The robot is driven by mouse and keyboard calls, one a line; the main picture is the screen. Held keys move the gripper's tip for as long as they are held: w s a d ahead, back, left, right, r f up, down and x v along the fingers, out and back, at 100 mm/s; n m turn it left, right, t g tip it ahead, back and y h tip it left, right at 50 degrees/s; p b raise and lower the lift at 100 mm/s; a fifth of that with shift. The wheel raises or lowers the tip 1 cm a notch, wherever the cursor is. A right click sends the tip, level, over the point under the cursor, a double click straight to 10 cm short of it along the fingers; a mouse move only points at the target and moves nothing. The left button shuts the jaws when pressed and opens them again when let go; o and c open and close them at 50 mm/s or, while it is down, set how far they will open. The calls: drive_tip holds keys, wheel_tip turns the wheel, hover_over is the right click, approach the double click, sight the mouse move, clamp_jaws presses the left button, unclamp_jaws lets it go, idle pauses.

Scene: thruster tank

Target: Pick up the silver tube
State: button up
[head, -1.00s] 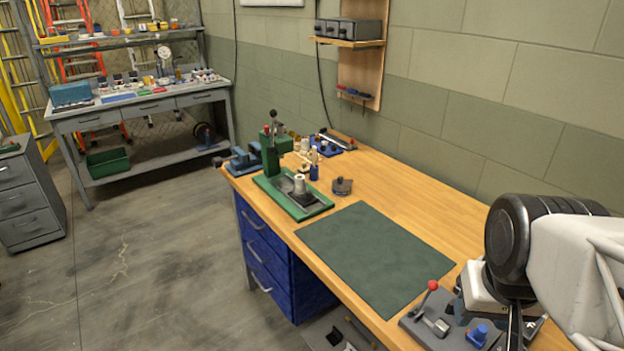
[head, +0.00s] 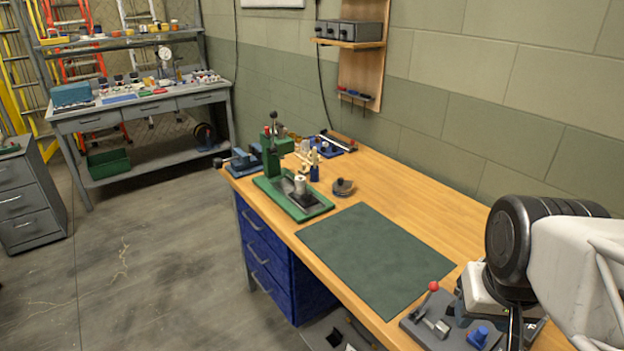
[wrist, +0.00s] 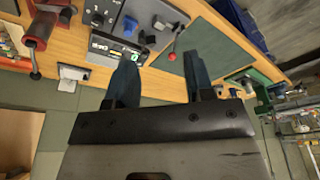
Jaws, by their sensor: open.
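A short silver cylinder (head: 437,326), which looks like the silver tube, lies on a grey fixture plate (head: 416,332) at the bench's near edge in the head view. The plate also carries a red-knobbed lever and a blue block. In the wrist view a small silver piece (wrist: 158,23) shows on the grey plate (wrist: 140,12) beyond my fingers, near the red knob (wrist: 172,57). My gripper (wrist: 162,72) is open, with two dark blue fingers apart and nothing between them. In the head view my wrist hides part of the bench right of the plate, and the fingertips are not clear.
A green mat (head: 377,258) lies bare on the wooden bench. A green press (head: 290,190) stands at the bench's far end with small parts around it. In the wrist view a red vise-like tool (wrist: 42,28) and a panel with a green display (wrist: 118,48) flank the plate.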

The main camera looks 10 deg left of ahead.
drive_tip(key=shift+o, duration=0.5)
drive_tip(key=o, duration=0.3)
drive_tip(key=w+a+m+y, duration=0.3)
drive_tip(key=w+a, duration=0.3)
drive_tip(key=w, duration=0.4)
drive_tip(key=w+a+m+y, duration=0.2)
drive_tip(key=w+a+m, duration=0.25)
drive_tip(key=w, duration=0.55)
drive_tip(key=w+a+m+y, duration=0.2)
drive_tip(key=w+a+y, duration=0.1)
drive_tip(key=w+a, duration=0.55)
drive_tip(key=w+a+f+m+y, duration=0.2)
drive_tip(key=w+a+f+m, duration=0.1)
drive_tip(key=w, duration=0.5)
drive_tip(key=w+a+f+m+y, duration=0.1)
drive_tip(key=w+a+f+m, duration=0.15)
drive_tip(key=w, duration=0.65)
drive_tip(key=m+t+y, duration=0.2)
drive_tip(key=m+t, duration=0.1)
drive_tip(key=m, duration=0.4)
approach(301, 186)
drive_tip(key=w+a+r, duration=0.2)
drive_tip(key=w, duration=0.1)
drive_tip(key=shift+a+f, duration=0.2)
drive_tip(key=shift+f, duration=0.05)
drive_tip(key=shift+a, duration=0.1)
